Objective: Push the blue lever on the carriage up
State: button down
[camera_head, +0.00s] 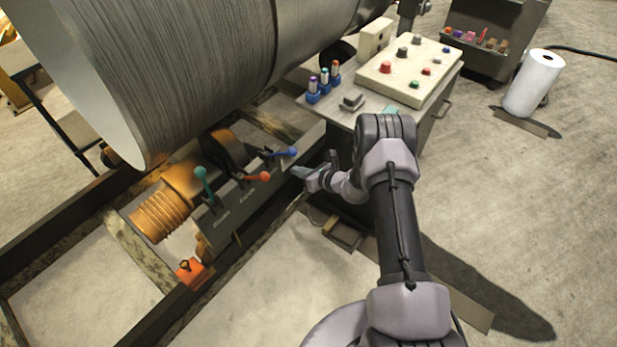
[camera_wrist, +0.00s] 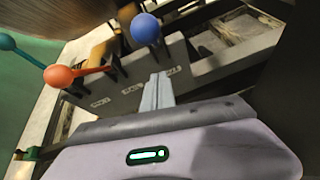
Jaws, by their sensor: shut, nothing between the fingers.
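In the wrist view my gripper's fingers (camera_wrist: 158,80) point toward the carriage face. The orange lever (camera_head: 264,176) and the teal lever (camera_head: 201,173) are to the left of the blue one; the orange knob (camera_wrist: 59,76) also shows in the wrist view.
A large metal cylinder (camera_head: 190,60) hangs over the carriage. A control box (camera_head: 408,72) with coloured buttons stands on a table at the upper right. A small orange block (camera_head: 194,273) is at the carriage's front end. A white roll (camera_head: 533,84) stands on the floor at right.

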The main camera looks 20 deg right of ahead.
aim_at(280, 154)
jog(key=w+r, duration=0.1)
jog(key=w+a+r+b, duration=0.1)
jog(key=w, duration=0.1)
jog(key=shift+w+a+r, duration=0.1)
jog(key=shift+r, duration=0.3)
